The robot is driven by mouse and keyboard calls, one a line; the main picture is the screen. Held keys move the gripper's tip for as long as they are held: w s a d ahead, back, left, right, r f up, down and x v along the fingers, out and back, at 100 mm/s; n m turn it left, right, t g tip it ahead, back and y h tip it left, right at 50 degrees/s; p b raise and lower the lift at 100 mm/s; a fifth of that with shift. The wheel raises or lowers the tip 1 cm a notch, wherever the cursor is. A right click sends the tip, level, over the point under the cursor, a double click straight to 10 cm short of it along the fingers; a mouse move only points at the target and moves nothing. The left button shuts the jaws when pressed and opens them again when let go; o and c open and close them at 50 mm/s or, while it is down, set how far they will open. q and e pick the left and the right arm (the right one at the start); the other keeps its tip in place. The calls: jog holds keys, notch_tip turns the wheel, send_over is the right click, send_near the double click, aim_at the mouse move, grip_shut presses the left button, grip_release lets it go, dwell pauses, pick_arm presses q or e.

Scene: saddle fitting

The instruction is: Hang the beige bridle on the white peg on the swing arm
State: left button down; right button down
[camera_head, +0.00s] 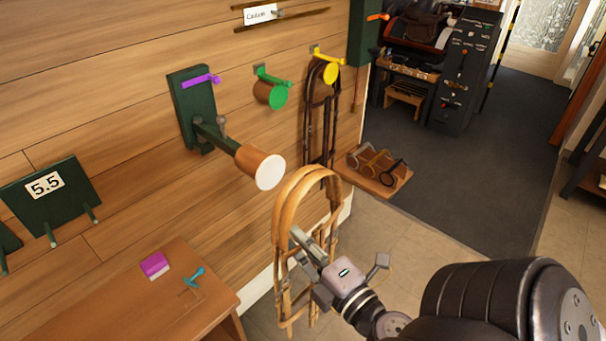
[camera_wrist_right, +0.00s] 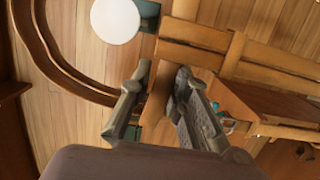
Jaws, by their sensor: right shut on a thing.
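The beige bridle (camera_head: 282,208) hangs upright from my right gripper (camera_head: 304,244), its looped top above the gripper and its straps dangling below. My right gripper is shut on one of its straps; in the right wrist view the fingers (camera_wrist_right: 158,88) pinch a tan strap (camera_wrist_right: 157,120). The white peg (camera_head: 269,172) is a brown cylinder with a white round face, on the green swing arm (camera_head: 218,139) that sticks out from the wall. Its white face also shows in the right wrist view (camera_wrist_right: 115,20). The bridle is apart from the peg, just right of and below it. My left gripper is not in view.
A yellow peg (camera_head: 330,73) carries a dark bridle (camera_head: 314,115). A green peg (camera_head: 271,93) and a purple hook (camera_head: 201,80) are nearby. A wooden table (camera_head: 130,300) stands at lower left with a magenta block (camera_head: 154,264). The floor at right is open.

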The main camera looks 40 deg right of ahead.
jog(key=shift+w+r, duration=0.15)
jog(key=shift+r, duration=0.1)
jog(key=w+f+p, duration=0.2)
jog(key=w+p, duration=0.3)
jog(key=w, duration=0.8)
jog(key=shift+a+f+p, duration=0.25)
jog(key=shift+a+p, duration=0.1)
jog(key=shift+a, duration=0.05)
dwell(0.8)
dwell(0.6)
jog(key=c, duration=1.4)
grip_release()
jog(key=shift+c, duration=0.2)
jog(key=shift+f, duration=0.15)
